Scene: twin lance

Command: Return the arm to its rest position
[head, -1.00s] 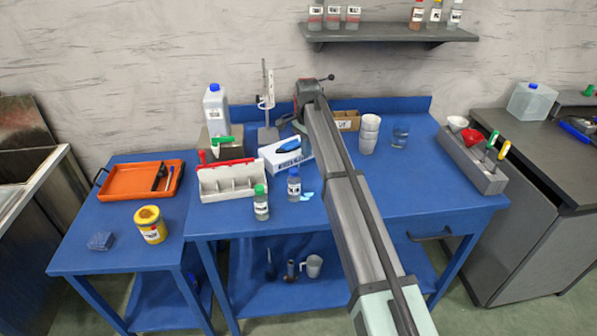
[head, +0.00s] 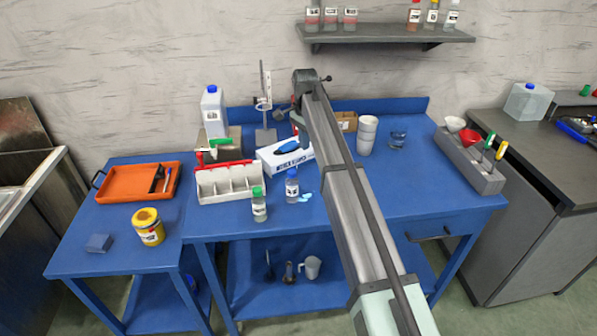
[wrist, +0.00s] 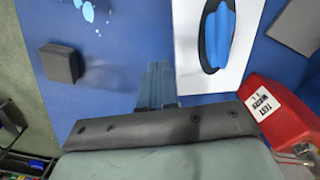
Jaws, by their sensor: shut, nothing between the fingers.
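My arm reaches across the blue bench in the head view. Its end hangs over the back middle of the bench, with my gripper (head: 300,128) pointing down, partly hidden by the arm. In the wrist view, my gripper (wrist: 157,72) shows as narrow grey-blue fingers together above the blue top, with nothing held. The white glove box (head: 287,157) lies close by; in the wrist view it (wrist: 185,60) is just right of the fingers, apart as far as I can tell.
A white divided bin (head: 230,183), two small bottles (head: 259,205) (head: 292,187) and white cups (head: 367,135) stand around the arm. The front right top is clear.

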